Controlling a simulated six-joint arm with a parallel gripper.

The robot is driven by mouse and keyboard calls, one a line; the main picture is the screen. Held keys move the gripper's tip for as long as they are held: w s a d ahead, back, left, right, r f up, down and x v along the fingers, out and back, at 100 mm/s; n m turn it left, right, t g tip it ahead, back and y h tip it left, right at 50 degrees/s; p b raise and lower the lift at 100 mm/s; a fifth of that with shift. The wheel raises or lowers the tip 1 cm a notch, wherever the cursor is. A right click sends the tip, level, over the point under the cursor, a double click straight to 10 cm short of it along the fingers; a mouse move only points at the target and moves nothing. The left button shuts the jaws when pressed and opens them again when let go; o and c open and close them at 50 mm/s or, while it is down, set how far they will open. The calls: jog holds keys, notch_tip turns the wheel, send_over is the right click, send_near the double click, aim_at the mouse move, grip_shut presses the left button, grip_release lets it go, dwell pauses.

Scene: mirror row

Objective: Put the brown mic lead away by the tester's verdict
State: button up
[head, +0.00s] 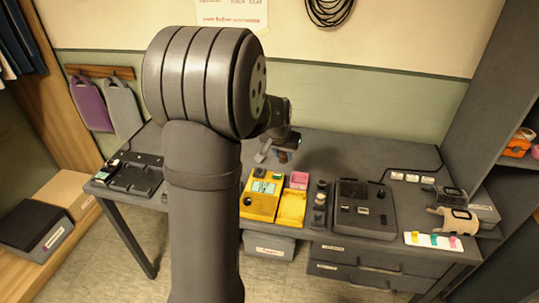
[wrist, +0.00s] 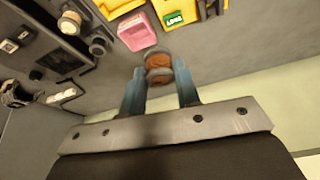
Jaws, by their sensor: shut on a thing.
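My gripper (head: 284,152) is above the back of the grey table. In the wrist view its two blue fingers (wrist: 160,80) are shut on a round brown thing with grey rims, which looks like the coiled brown mic lead (wrist: 158,62). In the head view the lead is too small and dark to make out clearly. The yellow tester (head: 261,196) stands on the table just in front of the gripper, with a pale green screen. Its text is too small to read. A green label with blurred lettering (wrist: 174,18) shows on yellow in the wrist view.
A pink box (head: 299,180) and a yellow tray (head: 291,208) sit beside the tester. A dark device (head: 363,206) stands right, a black tray (head: 136,177) left. Bare tabletop surrounds the gripper.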

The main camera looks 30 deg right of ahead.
jog(key=shift+s+d+f, duration=0.35)
jog(key=shift+s+f, duration=1.35)
jog(key=shift+s, duration=1.15)
jog(key=shift+s+d+f, duration=0.3)
jog(key=shift+s+f, duration=1.45)
jog(key=shift+s, duration=1.05)
jog(key=shift+s+d+f, duration=0.35)
jog(key=shift+s+f, duration=1.35)
jog(key=shift+s, duration=1.15)
jog(key=shift+f, duration=1)
jog(key=o, duration=1.1)
jog(key=shift+r, duration=0.1)
jog(key=v, duration=1.7)
jog(key=shift+a+r, duration=0.1)
